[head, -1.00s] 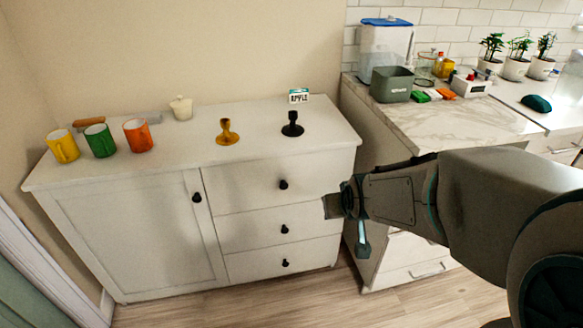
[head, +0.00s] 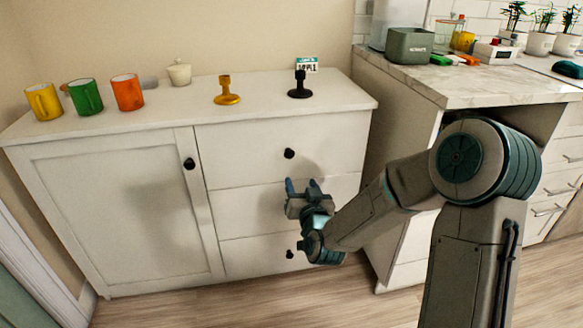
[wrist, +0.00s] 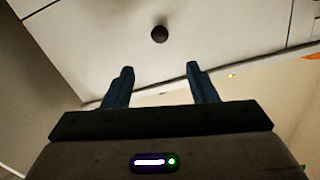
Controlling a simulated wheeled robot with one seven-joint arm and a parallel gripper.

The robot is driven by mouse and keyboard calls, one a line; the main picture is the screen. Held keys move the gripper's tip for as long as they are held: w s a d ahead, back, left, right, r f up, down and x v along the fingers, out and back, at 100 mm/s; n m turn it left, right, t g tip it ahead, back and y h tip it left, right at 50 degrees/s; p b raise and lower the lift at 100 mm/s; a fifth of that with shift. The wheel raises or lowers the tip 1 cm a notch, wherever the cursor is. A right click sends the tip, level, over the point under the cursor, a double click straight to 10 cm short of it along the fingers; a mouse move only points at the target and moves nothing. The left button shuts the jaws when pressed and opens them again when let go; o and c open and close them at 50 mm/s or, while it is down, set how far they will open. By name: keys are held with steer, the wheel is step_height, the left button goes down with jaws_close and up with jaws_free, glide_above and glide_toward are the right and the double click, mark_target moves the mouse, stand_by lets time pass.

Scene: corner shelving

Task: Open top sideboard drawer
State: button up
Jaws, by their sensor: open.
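The white sideboard has a top drawer (head: 335,143) with a round black knob (head: 289,153), and the drawer is shut. My gripper (head: 303,182) is in front of the drawers, a little below the top knob in the head view, with its fingers pointing up toward it. The gripper is open and empty. In the wrist view a dark round knob (wrist: 159,34) shows beyond the two blue fingertips (wrist: 159,70), about centred between them and apart from them. My gripper hides the middle drawer's knob in the head view.
A cabinet door (head: 125,215) with its own knob is left of the drawers. Yellow, green and orange mugs (head: 127,92), candle holders (head: 227,92) and a small white pot (head: 179,72) stand on top. A marble counter (head: 470,82) is at the right.

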mark_target(290, 155)
steer(key=b+x, duration=0.2)
steer(key=x, duration=1.1)
steer(key=shift+w, duration=0.25)
jaws_close()
